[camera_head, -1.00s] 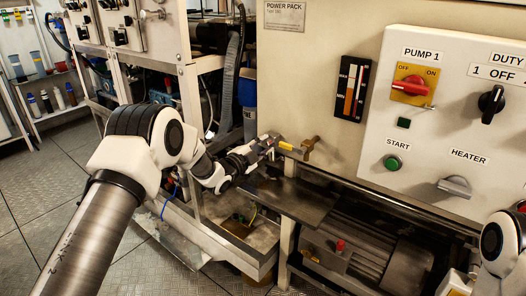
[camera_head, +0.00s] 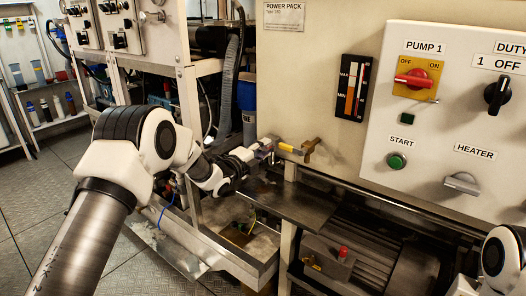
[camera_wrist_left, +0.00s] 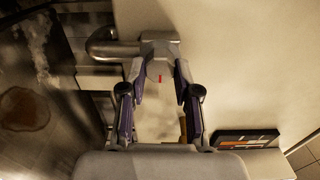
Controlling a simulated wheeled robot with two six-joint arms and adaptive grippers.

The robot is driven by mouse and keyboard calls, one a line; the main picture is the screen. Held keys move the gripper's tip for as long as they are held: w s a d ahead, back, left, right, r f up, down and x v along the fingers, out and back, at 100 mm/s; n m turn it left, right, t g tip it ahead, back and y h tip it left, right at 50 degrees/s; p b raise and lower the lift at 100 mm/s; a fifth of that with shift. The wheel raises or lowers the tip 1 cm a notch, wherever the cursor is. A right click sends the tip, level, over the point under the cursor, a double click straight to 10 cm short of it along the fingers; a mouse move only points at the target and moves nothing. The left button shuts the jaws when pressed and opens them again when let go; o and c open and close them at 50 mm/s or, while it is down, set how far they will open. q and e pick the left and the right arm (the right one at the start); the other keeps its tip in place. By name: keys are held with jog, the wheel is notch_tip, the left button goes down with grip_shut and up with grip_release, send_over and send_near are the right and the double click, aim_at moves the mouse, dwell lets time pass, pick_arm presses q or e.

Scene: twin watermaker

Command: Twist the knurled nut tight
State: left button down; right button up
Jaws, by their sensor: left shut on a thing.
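The nut sits at the end of a grey pipe elbow (camera_wrist_left: 105,45). Its knurling is too blurred to make out. In the head view the fingers mostly hide the nut. My right gripper is out of view; only part of that arm shows at the lower right.
A metal shelf (camera_head: 288,205) lies below the valve, with a motor (camera_head: 370,258) under it. A level gauge (camera_head: 353,88) and a control panel (camera_head: 450,120) with switches are to the right. An open frame with hoses stands to the left.

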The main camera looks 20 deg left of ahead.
pick_arm(q)
jog(key=c, duration=0.8)
grip_release()
jog(key=shift+c, duration=0.2)
jog(key=v, duration=1.2)
